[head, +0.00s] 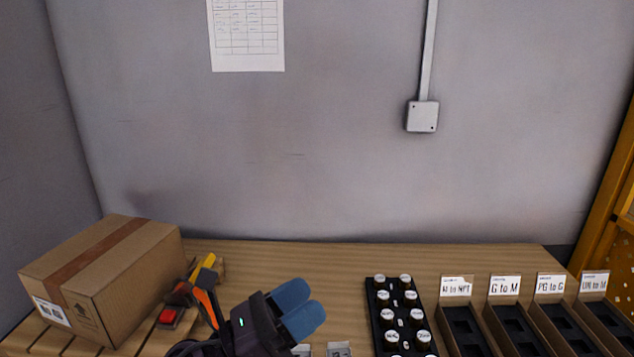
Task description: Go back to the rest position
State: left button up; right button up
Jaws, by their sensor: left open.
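My left gripper (299,309) is at the bottom centre of the head view, above the wooden table (300,257). Its two blue fingertips lie close together in this view, with a gap between them, and hold nothing that I can see. It is open. My right gripper is not in view.
A cardboard box (135,270) stands on the left. Tools with orange and yellow parts (205,290) lie beside it. A black rack of round caps (389,320) is right of the gripper. Labelled bins (457,311) stand further right. A grey wall closes the back.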

pick_arm(q)
jog(key=w+a+f+n+t+y, duration=0.2)
jog(key=a+n+t+y, duration=0.4)
jog(key=n, duration=0.5)
jog(key=w+a+f+n+t+y, duration=0.1)
jog(key=a+n+t+y, duration=0.45)
jog(key=n+y, duration=0.4)
jog(key=s+a+f+n+g+y, duration=0.3)
jog(key=a+f+n+g+y, duration=0.4)
jog(key=n, duration=0.6)
jog(key=s+a+f+n+g+h, duration=0.1)
jog(key=s+a+f+n+g, duration=0.45)
jog(key=s, duration=0.45)
jog(key=s+a+f+n+g, duration=0.2)
jog(key=s+f+n+g, duration=0.3)
jog(key=s+f+n, duration=0.35)
jog(key=w+f+m+t, duration=0.1)
jog(key=w+f+t, duration=0.2)
jog(key=f+t, duration=0.1)
jog(key=w+f+m+t+h, duration=0.1)
jog(key=w+f+t, duration=0.2)
jog(key=f, duration=0.4)
jog(key=shift+d+t, duration=0.3)
jog(key=shift+t, duration=0.1)
